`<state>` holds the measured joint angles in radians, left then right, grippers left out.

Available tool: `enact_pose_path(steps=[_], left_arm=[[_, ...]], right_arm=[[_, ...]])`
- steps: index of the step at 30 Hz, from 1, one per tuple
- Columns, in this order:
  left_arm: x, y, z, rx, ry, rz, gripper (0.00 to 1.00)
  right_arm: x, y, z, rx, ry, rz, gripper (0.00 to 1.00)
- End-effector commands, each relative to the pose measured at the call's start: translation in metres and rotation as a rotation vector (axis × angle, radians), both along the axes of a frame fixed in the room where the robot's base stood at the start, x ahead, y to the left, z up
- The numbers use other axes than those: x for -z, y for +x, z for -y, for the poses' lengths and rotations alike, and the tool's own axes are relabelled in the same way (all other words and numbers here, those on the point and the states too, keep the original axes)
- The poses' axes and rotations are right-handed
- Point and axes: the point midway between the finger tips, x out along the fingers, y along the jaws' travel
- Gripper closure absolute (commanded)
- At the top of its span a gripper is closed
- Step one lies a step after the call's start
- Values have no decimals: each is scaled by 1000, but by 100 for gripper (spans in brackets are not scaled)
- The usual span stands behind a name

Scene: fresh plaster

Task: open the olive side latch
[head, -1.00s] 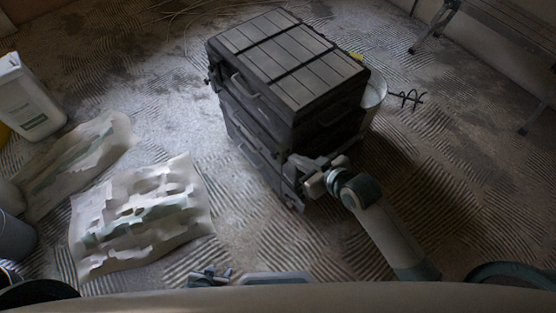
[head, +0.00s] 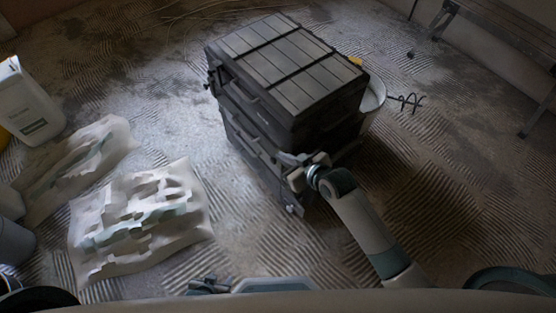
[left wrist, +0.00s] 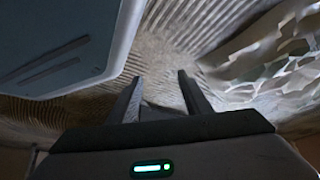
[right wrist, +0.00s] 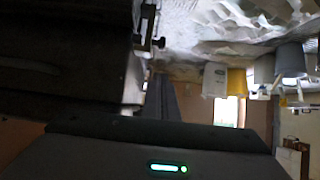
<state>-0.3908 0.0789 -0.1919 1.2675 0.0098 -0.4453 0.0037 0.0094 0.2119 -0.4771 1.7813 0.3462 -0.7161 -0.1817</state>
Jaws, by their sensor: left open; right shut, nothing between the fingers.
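A dark stack of tool cases (head: 290,55) with a ribbed lid stands on the floor. My right gripper (head: 286,158) is at the lower part of its near corner, shut and empty; whether it touches the case cannot be told. In the right wrist view the closed fingers (right wrist: 163,95) are beside the dark case wall (right wrist: 60,70). A small metal fitting (right wrist: 149,28) shows on the case edge there. No latch can be made out as olive in this dim light. My left gripper (head: 208,285) is low at the front, away from the stack. Its fingers (left wrist: 162,98) are open and empty.
Crumpled pale sheets (head: 140,215) lie on the floor to the left, near a white canister (head: 28,105). A white bucket (head: 374,97) stands behind the stack's right side. A bench or trestle (head: 505,45) is at the upper right. Floor right of my arm is clear.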

Motion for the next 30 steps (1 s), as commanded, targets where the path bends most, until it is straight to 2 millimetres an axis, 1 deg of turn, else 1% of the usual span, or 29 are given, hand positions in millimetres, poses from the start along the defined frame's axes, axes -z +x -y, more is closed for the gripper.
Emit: enact_pose_path(steps=[1, 5, 6, 9, 13, 18, 30], left_arm=[[0, 1, -1, 0, 1, 0, 55], [-1, 4, -2, -1, 2, 3, 55], [-2, 6, -2, -1, 2, 5, 55], [-4, 10, -2, -2, 2, 9, 55], [-3, 12, -4, -2, 5, 2, 55], [-3, 11, -4, -3, 6, -3, 55], [-2, 8, -4, -3, 6, -5, 55]], right_arm=[[5, 6, -5, 0, 2, -1, 100], [17, 20, -15, 0, 2, -1, 100], [25, 19, -15, -1, 0, -5, 100], [38, 20, -16, 0, 0, -2, 100], [48, 23, -17, -1, -1, 0, 100], [53, 24, -17, -1, 0, 1, 100], [53, 23, -17, 0, -3, 2, 100]])
